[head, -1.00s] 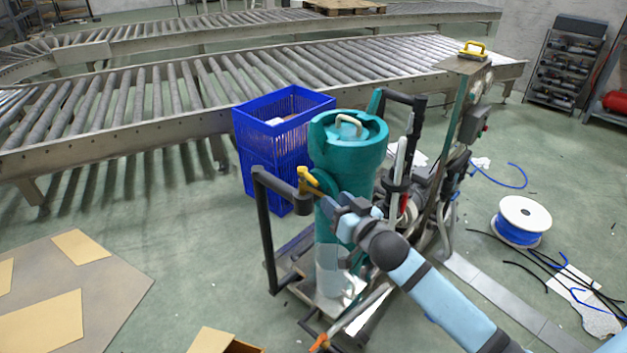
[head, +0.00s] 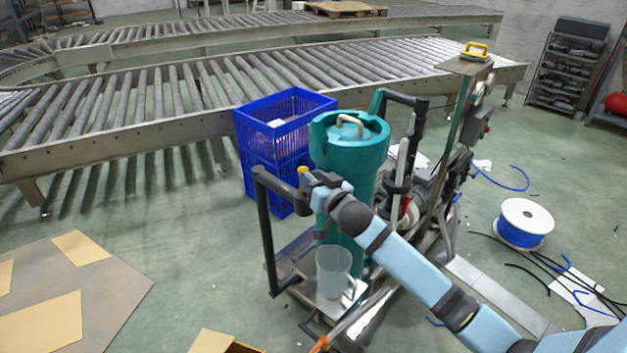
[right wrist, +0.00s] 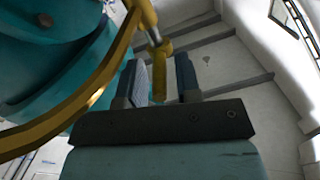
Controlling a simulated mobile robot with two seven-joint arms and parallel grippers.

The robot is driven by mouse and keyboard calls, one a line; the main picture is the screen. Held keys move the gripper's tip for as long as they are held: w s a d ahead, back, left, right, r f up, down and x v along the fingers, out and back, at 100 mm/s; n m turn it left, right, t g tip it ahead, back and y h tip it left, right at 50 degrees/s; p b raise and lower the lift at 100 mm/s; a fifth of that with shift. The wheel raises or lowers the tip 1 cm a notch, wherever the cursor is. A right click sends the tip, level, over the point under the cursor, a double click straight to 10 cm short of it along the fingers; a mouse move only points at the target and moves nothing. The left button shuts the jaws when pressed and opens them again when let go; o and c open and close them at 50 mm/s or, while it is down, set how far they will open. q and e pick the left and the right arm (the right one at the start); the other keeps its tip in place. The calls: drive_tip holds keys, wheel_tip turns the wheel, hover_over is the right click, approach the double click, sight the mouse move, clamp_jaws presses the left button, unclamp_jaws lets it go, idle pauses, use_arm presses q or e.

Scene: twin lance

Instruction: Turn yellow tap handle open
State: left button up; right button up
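The yellow tap handle (head: 304,174) is beside the teal tank (head: 350,160), near the top of the dark cart frame. In the head view only a short yellow part shows; my right gripper (head: 317,184) hides the rest. In the right wrist view, a yellow bar end (right wrist: 160,75) lies between the two fingers of my right gripper (right wrist: 162,80). A yellow curved bar (right wrist: 100,95) crosses the left of that view. My left gripper is not in view.
A clear jug (head: 333,272) stands on the cart below the gripper. A blue crate (head: 265,140) is behind left, before the roller conveyor (head: 150,105). Cardboard (head: 60,285) lies on the left floor, a blue cable spool (head: 525,223) and loose cables at right.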

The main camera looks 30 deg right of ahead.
clamp_jaws()
drive_tip(key=shift+d+r+n+y+p, duration=0.15)
drive_tip(key=shift+r+n+y+p, duration=0.25)
drive_tip(key=shift+p, duration=0.45)
drive_tip(key=shift+d+n+y+p, duration=0.2)
drive_tip(key=shift+n+y+p, duration=0.1)
drive_tip(key=shift+y+p, duration=0.4)
drive_tip(key=shift+w+d+f+n+g+y+p, duration=0.15)
drive_tip(key=shift+n+g+y+p, duration=0.25)
drive_tip(key=shift+n+y+p, duration=0.25)
drive_tip(key=shift+d+f+y, duration=0.1)
drive_tip(key=shift+f+y, duration=0.05)
drive_tip(key=shift+y, duration=0.4)
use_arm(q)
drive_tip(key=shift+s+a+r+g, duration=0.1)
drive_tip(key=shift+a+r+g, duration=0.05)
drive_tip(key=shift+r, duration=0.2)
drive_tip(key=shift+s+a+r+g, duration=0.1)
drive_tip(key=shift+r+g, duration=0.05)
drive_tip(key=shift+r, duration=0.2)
use_arm(e)
drive_tip(key=shift+o, duration=1.4)
unclamp_jaws()
drive_tip(key=shift+f, duration=0.1)
